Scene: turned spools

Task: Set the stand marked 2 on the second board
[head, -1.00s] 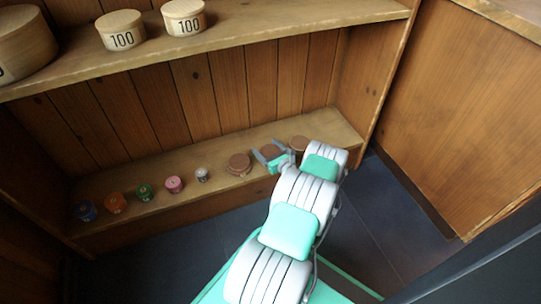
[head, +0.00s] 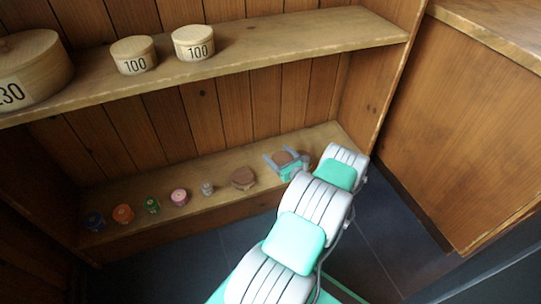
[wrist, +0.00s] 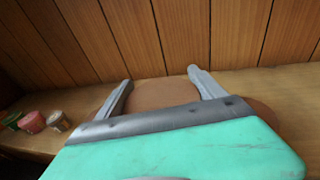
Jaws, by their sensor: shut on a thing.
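My gripper (head: 287,163) is shut on a brown round stand (head: 285,157) over the right part of the lower board (head: 222,172). In the wrist view the held stand (wrist: 160,92) shows between the two grey fingers; its lower part is hidden by my gripper. It appears slightly above the board. No mark is readable on it. Another brown stand (head: 243,178) stands to its left, and one more (head: 306,156) is partly hidden to its right. The upper board (head: 290,42) runs above.
On the upper board stand two round boxes marked 100 (head: 134,55) (head: 193,42) and a larger one (head: 32,66) at left; its right part is clear. Small coloured spools, such as a green one (head: 152,205), stand on the lower board's left. A side wall (head: 372,90) closes the right.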

